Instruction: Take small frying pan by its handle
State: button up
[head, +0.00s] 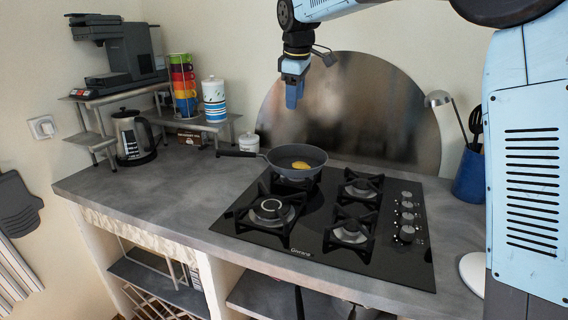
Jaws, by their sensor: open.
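The small frying pan (296,154) is dark grey and sits on the back left burner of the gas hob. A yellow piece of food (300,165) lies in it. Its black handle (237,154) points left, out over the counter. My gripper (292,100) hangs from my arm above the pan, pointing down, clear of the pan and to the right of the handle. It is open and holds nothing; the gap between its fingers is hard to see from this side.
The black hob (310,240) has several burners and knobs (407,215). The left counter (165,195) is clear.

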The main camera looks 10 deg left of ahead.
jog(key=w+a+f+n, duration=0.3)
jog(key=a+f, duration=0.1)
jog(key=a, duration=0.7)
jog(key=n+g, duration=0.1)
jog(key=n, duration=0.2)
send_near(230, 151)
jog(key=f, duration=0.4)
jog(key=w+f, duration=0.1)
jog(key=f, duration=0.1)
jog(key=shift+a+f, duration=0.25)
jog(key=shift+a, duration=0.05)
jog(key=f, duration=0.2)
jog(key=w+f, duration=0.1)
jog(key=f, duration=0.3)
jog(key=shift+w+a+f, duration=0.15)
jog(key=shift+w+a, duration=0.1)
jog(key=shift+c, duration=0.3)
grip_shut()
